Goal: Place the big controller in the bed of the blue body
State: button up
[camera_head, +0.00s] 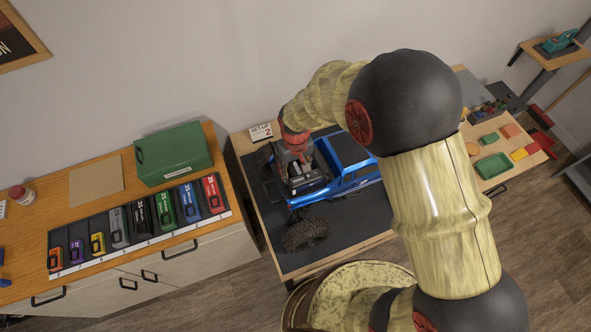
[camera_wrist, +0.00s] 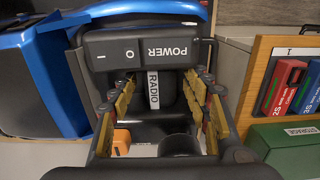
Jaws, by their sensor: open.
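The blue body (camera_head: 352,184) is on a vehicle on the dark mat; its blue panels also show at the left of the wrist view (camera_wrist: 62,78). A dark bed area (camera_head: 306,182) is at its left end, below my gripper (camera_head: 296,152). In the wrist view my gripper (camera_wrist: 160,92) is open, with yellow-padded fingers on both sides. A black box marked POWER (camera_wrist: 150,48) lies just beyond the fingertips. A dark part labelled RADIO (camera_wrist: 154,90) shows between the fingers. I cannot tell which part is the big controller, or whether the fingers touch anything.
A bench (camera_head: 88,215) at left holds a rack (camera_head: 140,228) of coloured packs and a green storage box (camera_head: 173,152). The mat's front is mostly clear.

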aim_at(296, 171)
jog(key=d+r+m+t, duration=0.1)
jog(key=d+r, duration=0.2)
jog(key=r, duration=0.7)
jog(key=d+r, duration=0.3)
jog(key=r, duration=0.8)
jog(key=s+d+r+m+t, duration=0.4)
jog(key=s+d+r, duration=0.9)
jog(key=s+d, duration=0.3)
jog(key=shift+s+t, duration=0.2)
jog(key=shift+t, duration=0.1)
jog(key=shift+d, duration=0.1)
notch_tip(296, 171, down, 17)
jog(key=b, duration=1.7)
